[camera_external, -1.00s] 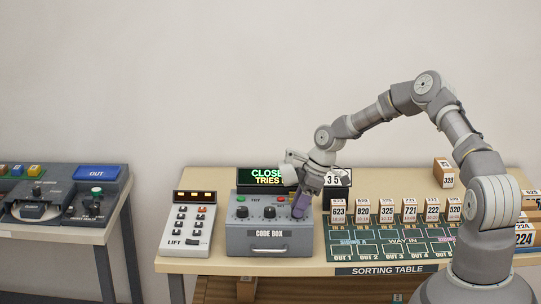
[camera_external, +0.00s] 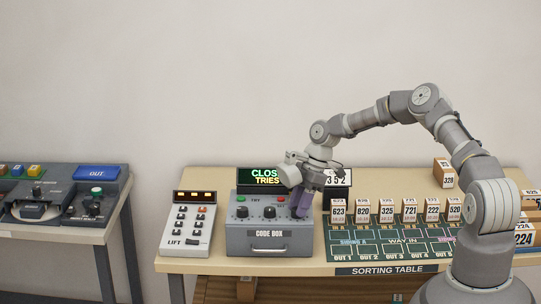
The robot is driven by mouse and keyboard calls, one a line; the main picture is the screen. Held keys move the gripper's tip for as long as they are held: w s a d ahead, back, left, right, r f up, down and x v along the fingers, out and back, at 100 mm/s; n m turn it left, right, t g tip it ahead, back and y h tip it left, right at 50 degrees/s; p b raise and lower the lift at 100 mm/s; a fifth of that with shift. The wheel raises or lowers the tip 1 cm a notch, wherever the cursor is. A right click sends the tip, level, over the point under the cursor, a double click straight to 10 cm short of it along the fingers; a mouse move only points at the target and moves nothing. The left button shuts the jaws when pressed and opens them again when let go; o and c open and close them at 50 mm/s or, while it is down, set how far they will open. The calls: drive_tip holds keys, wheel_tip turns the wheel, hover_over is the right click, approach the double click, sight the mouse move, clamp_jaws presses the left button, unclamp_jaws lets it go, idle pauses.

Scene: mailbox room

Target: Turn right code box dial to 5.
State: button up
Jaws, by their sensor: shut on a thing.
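The grey code box (camera_external: 262,243) stands on the sorting table, with a row of dark dials on its top face. The left dial (camera_external: 242,212) and the middle dial (camera_external: 270,212) show clearly. My gripper (camera_external: 299,214) points down at the right end of the box top and is shut on the right dial, which its purple fingers mostly hide. The dial's setting cannot be read. Behind the box a display (camera_external: 263,177) shows green and yellow letters, partly covered by my gripper. A white sign (camera_external: 338,177) beside it reads 352.
A white LIFT keypad (camera_external: 189,224) stands left of the code box. Right of it, numbered parcels (camera_external: 387,211) stand in a row on the green sorting mat (camera_external: 385,254). A separate console (camera_external: 60,200) is at the far left.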

drive_tip(key=o, duration=1)
drive_tip(key=shift+f, duration=0.1)
drive_tip(key=p+v, duration=0.1)
drive_tip(key=v, duration=0.7)
drive_tip(key=shift+w, duration=0.1)
